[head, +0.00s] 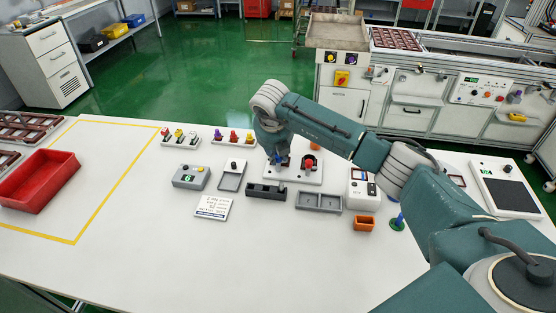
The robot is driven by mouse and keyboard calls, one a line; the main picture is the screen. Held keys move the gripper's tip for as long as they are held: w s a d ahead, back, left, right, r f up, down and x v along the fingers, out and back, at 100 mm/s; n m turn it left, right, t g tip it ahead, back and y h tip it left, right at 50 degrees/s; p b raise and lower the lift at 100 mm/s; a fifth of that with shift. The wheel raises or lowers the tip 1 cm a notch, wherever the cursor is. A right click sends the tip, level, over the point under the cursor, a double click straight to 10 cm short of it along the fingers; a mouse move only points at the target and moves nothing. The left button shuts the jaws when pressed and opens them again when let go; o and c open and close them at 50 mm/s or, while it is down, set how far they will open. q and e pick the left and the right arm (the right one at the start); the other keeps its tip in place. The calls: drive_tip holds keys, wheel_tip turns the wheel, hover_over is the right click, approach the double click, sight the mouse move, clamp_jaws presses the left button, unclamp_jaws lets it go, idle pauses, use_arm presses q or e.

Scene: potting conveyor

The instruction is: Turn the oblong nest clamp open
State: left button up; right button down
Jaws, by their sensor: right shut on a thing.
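A white fixture plate (314,180) lies on the table in the middle of the head view. A red knob (308,164) stands upright on its right part, with an orange part (314,146) just behind. My right gripper (279,160) points down over the left part of the plate and is shut on a small blue handle, mostly hidden by the fingers. I cannot tell for sure which of these parts is the oblong nest clamp, nor how far it is turned. My left gripper is out of view.
A grey box with a display (190,177) stands left. A red crate (40,180) is far left. The front middle table is clear.

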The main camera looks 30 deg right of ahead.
drive_tip(key=shift+w+d+r+m+g+h+b, duration=0.1)
drive_tip(key=shift+w+m+g+h+b, duration=0.1)
drive_tip(key=shift+m+b, duration=0.35)
drive_tip(key=shift+w+r+m+g+h+b, duration=0.1)
drive_tip(key=shift+m+h+b, duration=0.1)
drive_tip(key=shift+m, duration=0.55)
drive_tip(key=c, duration=1.7)
unclamp_jaws()
drive_tip(key=shift+s, duration=0.1)
drive_tip(key=shift+c, duration=0.2)
drive_tip(key=shift+o, duration=0.6)
drive_tip(key=shift+s+f, duration=0.1)
drive_tip(key=shift+r, duration=0.3)
drive_tip(key=v, duration=1.1)
drive_tip(key=shift+r, duration=0.15)
